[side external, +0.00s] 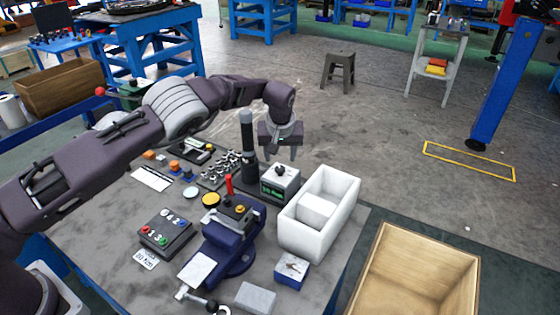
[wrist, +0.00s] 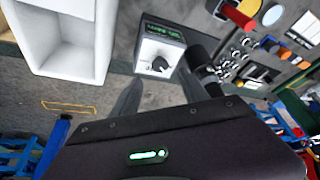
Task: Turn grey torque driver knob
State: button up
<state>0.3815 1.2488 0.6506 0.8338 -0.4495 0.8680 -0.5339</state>
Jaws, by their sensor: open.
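A pale grey box with a dark front and green display (side external: 279,185) stands on the workbench. A dark knob (side external: 281,170) sits on its top. In the wrist view, the box (wrist: 173,45) and its knob (wrist: 160,64) lie just beyond my fingertips. My gripper (side external: 281,152) points down above the box, apart from the knob. In the wrist view, my gripper (wrist: 158,90) has its two fingers spread with nothing between them. A tall dark upright tool (side external: 247,140) stands left of the gripper; it also shows in the wrist view (wrist: 203,65).
A white divided bin (side external: 342,222) stands right of the box. A blue vise (side external: 232,235) with a red-handled tool is in front. A button panel (side external: 166,232) and a rack of small parts (side external: 215,170) lie left. Bare bench (side external: 110,235) shows at the left.

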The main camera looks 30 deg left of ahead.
aim_at(280, 168)
jog(key=shift+r, duration=0.1)
jog(key=f+m, duration=0.1)
jog(key=f, duration=0.1)
jog(key=w+a+f+m+h, duration=0.1)
jog(key=f+m, duration=0.1)
jog(key=w+f+m, duration=0.1)
jog(key=f, duration=0.1)
jog(key=shift+w+a+f+m+t+h, duration=0.1)
jog(key=shift+a+f+m+t+h, duration=0.2)
jog(key=shift+a+m+h, duration=0.1)
jog(key=shift+c, duration=0.4)
grip_shut()
